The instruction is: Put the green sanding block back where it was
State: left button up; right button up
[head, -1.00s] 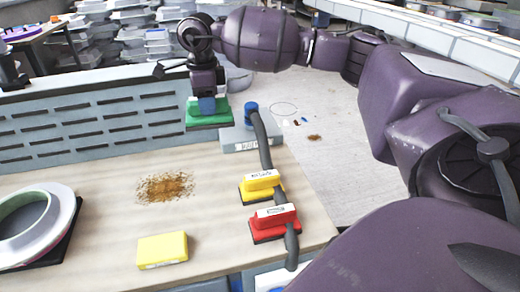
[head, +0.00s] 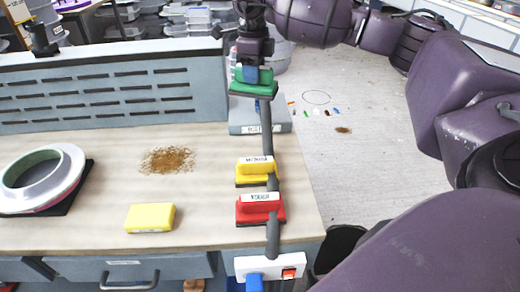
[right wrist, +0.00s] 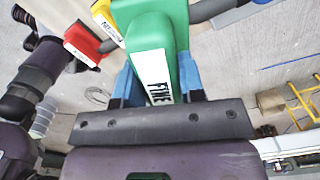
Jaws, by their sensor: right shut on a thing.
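The green sanding block (head: 254,86) is held by my right gripper (head: 252,74) above the back right of the workbench, over the grey box. In the right wrist view the green block (right wrist: 160,50), with a white label reading "FINE", sits between the blue fingers of the right gripper (right wrist: 152,82). A yellow sanding block (head: 255,173) and a red sanding block (head: 260,208) stand in a row near the bench's right edge, with a grey hose running by them. My left gripper is in neither current view.
A grey box (head: 245,125) stands at the bench's back right corner. A brown dust patch (head: 167,160), a yellow sponge-like block (head: 150,217) and a ring-shaped mould (head: 72,180) lie on the bench. A slotted panel (head: 100,95) runs along the back. A white socket strip (head: 300,262) is at the front.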

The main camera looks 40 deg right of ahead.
notch_tip(320, 180, down, 20)
jog(key=shift+w+a+b, duration=0.1)
jog(key=shift+a+b, duration=0.05)
jog(key=shift+b, duration=0.2)
dwell(0.4)
jog(key=shift+f, duration=0.2)
jog(key=o, duration=0.9)
notch_tip(320, 180, up, 12)
jog(key=shift+r, duration=0.2)
jog(key=shift+f, duration=0.1)
dwell(0.4)
